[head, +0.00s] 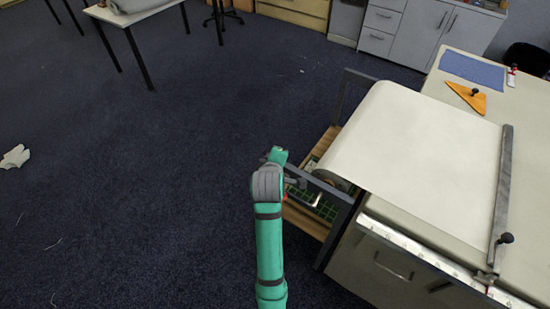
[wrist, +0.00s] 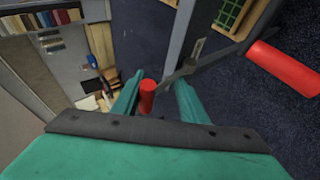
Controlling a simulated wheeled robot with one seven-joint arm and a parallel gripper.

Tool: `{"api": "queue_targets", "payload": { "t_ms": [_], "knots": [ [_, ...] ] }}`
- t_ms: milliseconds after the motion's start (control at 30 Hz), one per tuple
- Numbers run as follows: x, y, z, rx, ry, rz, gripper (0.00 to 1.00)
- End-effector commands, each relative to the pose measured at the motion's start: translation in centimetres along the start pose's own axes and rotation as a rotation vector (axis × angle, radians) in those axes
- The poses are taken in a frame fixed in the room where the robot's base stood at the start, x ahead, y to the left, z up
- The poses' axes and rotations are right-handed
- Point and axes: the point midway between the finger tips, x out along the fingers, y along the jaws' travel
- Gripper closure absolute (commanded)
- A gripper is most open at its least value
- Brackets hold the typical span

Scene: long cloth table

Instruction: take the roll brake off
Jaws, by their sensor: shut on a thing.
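My gripper (wrist: 157,92) is shut on a small red grip (wrist: 147,97), which shows between its teal fingers in the wrist view. A grey metal lever (wrist: 187,69) runs up from beside the fingers; I take the grip and lever to be the roll brake, though their joint is hidden. In the head view my arm reaches to the left end of the roll stand (head: 342,194), beside the paper roll (head: 345,183). The wrist and arm hide most of the grip there; only a speck of red shows.
A second red cylinder (wrist: 285,67) lies close at right in the wrist view. White paper (head: 415,135) runs from the roll over the long table (head: 445,230), under a dark bar (head: 502,195). An orange triangle (head: 467,97) lies at the back.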

Motion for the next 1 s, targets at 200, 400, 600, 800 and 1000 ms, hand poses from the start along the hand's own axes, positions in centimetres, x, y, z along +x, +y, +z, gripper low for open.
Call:
{"api": "queue_targets", "payload": {
  "t_ms": [200,400,600,800,1000],
  "knots": [
    [-1.4,1.2,0.7,0.006,-0.012,0.015,0.67],
    [-2.6,1.8,0.7,0.006,-0.011,0.017,0.67],
    [-3.7,2.3,0.7,0.006,-0.009,0.018,0.67],
    [-4.8,2.7,0.4,0.003,-0.003,0.016,0.67],
    [-5.8,3.1,0.3,0.002,-0.001,0.014,0.67]
  ]
}}
